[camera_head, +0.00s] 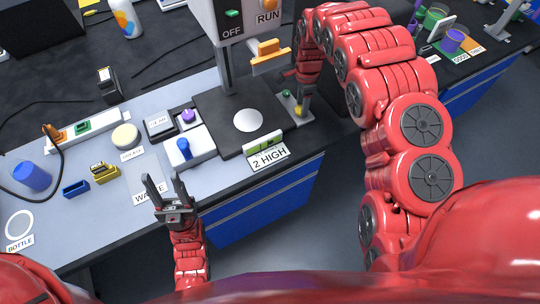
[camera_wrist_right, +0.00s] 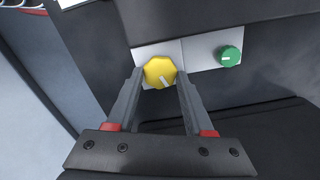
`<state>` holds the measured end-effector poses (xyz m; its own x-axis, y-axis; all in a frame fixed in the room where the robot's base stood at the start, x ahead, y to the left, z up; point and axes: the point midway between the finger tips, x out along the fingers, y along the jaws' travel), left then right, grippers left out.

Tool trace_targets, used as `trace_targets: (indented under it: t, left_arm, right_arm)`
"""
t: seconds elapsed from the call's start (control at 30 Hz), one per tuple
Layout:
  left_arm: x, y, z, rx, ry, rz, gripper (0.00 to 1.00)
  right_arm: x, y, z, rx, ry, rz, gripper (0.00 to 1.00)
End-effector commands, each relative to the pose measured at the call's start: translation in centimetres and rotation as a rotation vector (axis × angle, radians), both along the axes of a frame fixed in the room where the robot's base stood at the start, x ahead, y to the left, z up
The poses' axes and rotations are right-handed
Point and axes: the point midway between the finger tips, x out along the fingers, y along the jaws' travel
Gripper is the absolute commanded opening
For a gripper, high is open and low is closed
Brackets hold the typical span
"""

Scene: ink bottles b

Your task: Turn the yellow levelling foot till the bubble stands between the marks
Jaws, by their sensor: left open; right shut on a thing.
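The yellow levelling foot (camera_wrist_right: 160,71) is a round knob with a white pointer line, on a pale plate in the right wrist view. My right gripper (camera_wrist_right: 160,80) is shut on it, one finger on each side. In the head view the foot (camera_head: 298,111) shows small at the right of the machine's dark base, partly covered by my gripper. The level vial (camera_head: 262,144) is a green strip at the base's front edge, above a "2 HIGH" label (camera_head: 270,158). Its bubble is too small to place. My left gripper (camera_head: 165,187) is open and empty before the table edge.
A green knob (camera_wrist_right: 229,56) sits right of the yellow foot in the wrist view. The machine (camera_head: 235,20) has OFF and RUN buttons. A blue-knobbed box (camera_head: 190,151), yellow holder (camera_head: 104,172) and blue cylinder (camera_head: 32,176) stand on the table to the left.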

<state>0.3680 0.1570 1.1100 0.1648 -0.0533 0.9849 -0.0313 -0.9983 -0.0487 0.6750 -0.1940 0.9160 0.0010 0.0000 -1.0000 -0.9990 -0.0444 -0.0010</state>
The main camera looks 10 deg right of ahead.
Motion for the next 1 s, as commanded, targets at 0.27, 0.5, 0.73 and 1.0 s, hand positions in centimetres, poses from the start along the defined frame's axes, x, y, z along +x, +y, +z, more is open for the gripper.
trace_targets:
  t: [0.27, 0.5, 0.73, 1.0]
  left_arm:
    - [0.0, 0.01, 0.1, 0.0, 0.0, 0.0, 0.5]
    - [-0.01, 0.0, 0.14, 0.0, 0.0, 0.0, 0.5]
    - [0.0, 0.0, 0.13, 0.0, 0.0, 0.0, 0.5]
    - [0.0, 0.0, 0.19, 0.0, 0.0, 0.0, 0.5]
  right_arm:
    - [-0.04, 0.07, 0.0, 0.002, 0.001, -0.146, 0.0]
    - [-0.07, 0.05, -0.05, 0.0, 0.003, -0.395, 0.0]
    - [-0.07, 0.02, -0.06, 0.0, 0.002, -0.399, 0.0]
    - [-0.09, 0.06, -0.07, 0.001, 0.003, -0.702, 0.0]
